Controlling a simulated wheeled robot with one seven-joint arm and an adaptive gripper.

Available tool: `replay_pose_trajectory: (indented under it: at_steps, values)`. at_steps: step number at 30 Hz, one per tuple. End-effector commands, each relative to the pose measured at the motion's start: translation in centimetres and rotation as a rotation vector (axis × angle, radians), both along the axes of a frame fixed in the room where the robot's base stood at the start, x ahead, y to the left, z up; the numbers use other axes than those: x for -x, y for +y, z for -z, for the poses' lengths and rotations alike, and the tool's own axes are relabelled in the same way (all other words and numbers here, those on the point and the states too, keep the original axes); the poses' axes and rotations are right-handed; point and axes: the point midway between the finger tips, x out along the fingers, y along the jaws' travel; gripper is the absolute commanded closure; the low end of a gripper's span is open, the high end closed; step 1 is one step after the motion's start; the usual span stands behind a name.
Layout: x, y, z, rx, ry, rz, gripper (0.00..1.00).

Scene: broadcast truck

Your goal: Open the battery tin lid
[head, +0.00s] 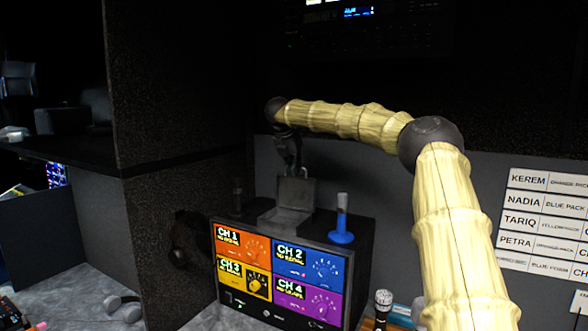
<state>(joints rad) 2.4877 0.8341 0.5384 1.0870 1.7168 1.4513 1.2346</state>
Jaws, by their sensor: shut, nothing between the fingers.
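The battery tin (285,219) is a small grey metal box on top of the black unit with the colored channel panels. Its lid (296,192) stands raised, roughly upright, at the back of the tin. My gripper (293,172) points down from the arm's far end, right at the lid's top edge. It is shut with nothing held. I cannot tell whether the fingers touch the lid. The tin's inside is too dark and small to make out.
The black unit (365,257) has four panels, CH 1 to CH 4. A blue cylinder-shaped object (341,222) stands right of the tin, and a dark one (238,200) left of it. A microphone (382,307) is at the lower right. A dark partition (165,130) rises on the left.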

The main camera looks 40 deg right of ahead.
Motion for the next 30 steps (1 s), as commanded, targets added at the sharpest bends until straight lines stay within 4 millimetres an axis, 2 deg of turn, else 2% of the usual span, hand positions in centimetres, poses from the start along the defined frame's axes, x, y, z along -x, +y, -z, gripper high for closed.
replay_pose_trajectory:
  at_steps: [4,5,13,15,30]
  values:
    - [0.05,-0.09,0.32,0.000,0.004,0.001,1.00]
    - [0.05,-0.10,0.33,-0.001,0.004,0.001,0.96]
    - [0.07,-0.11,0.45,0.000,0.005,0.002,0.47]
    - [0.07,-0.11,0.48,-0.001,0.006,0.002,0.38]
    - [0.06,-0.07,0.38,-0.001,0.004,0.001,0.19]
